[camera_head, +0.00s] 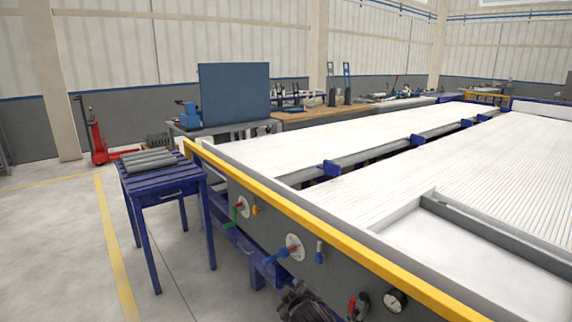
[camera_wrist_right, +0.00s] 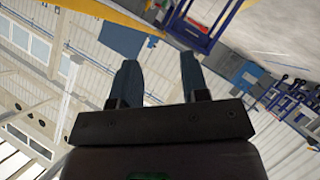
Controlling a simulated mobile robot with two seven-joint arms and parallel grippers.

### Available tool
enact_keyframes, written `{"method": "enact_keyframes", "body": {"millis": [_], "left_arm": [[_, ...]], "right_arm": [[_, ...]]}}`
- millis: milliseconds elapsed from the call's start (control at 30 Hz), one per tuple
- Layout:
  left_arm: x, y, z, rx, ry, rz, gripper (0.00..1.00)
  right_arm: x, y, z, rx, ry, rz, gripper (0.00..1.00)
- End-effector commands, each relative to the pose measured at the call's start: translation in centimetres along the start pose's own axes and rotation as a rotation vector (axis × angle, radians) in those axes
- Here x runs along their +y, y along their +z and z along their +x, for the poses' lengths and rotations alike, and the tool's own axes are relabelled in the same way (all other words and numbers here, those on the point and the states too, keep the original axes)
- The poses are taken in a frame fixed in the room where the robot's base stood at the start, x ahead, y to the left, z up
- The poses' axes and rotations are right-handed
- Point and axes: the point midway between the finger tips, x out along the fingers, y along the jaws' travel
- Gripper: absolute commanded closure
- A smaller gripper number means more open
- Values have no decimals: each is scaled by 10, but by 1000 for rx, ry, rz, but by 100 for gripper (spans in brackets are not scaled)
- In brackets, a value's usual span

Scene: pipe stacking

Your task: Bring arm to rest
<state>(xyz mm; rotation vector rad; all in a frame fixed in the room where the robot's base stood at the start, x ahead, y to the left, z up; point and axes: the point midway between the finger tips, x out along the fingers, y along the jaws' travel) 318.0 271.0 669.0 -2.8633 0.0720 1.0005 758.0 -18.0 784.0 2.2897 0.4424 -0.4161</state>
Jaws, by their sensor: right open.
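My right gripper (camera_wrist_right: 158,62) shows in the right wrist view, with its two dark fingers apart and nothing between them. The background there is steeply tilted, with the hall's wall and roof beams behind the fingers. Several grey pipes (camera_head: 148,161) lie side by side on a small blue table (camera_head: 165,190) at the left of the head view. I see no gripper for certain in the head view. My left gripper is not in view.
A large machine bed (camera_head: 335,140) with a white ribbed surface and a yellow front rail (camera_head: 300,220) fills the right. Valves and a gauge (camera_head: 395,300) stick out of its side. A red pallet jack (camera_head: 97,140) stands at the back left. The left floor is open.

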Motion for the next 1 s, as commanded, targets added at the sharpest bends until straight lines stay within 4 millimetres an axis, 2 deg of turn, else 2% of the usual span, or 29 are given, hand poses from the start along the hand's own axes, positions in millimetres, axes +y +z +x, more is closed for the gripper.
{"method": "enact_keyframes", "body": {"millis": [33, 200, 500, 767, 1000], "left_arm": [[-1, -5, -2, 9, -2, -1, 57], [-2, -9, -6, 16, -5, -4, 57], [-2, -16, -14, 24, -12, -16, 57], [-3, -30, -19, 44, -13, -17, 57], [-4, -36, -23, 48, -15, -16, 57]], "right_arm": [[5, 6, -16, 27, 6, 69, 58], [13, 32, -62, 101, 18, 285, 58], [25, 88, -152, 162, 58, 551, 58], [25, 144, -234, 136, 100, 669, 58], [9, 202, -310, 25, 124, 716, 58]]}}
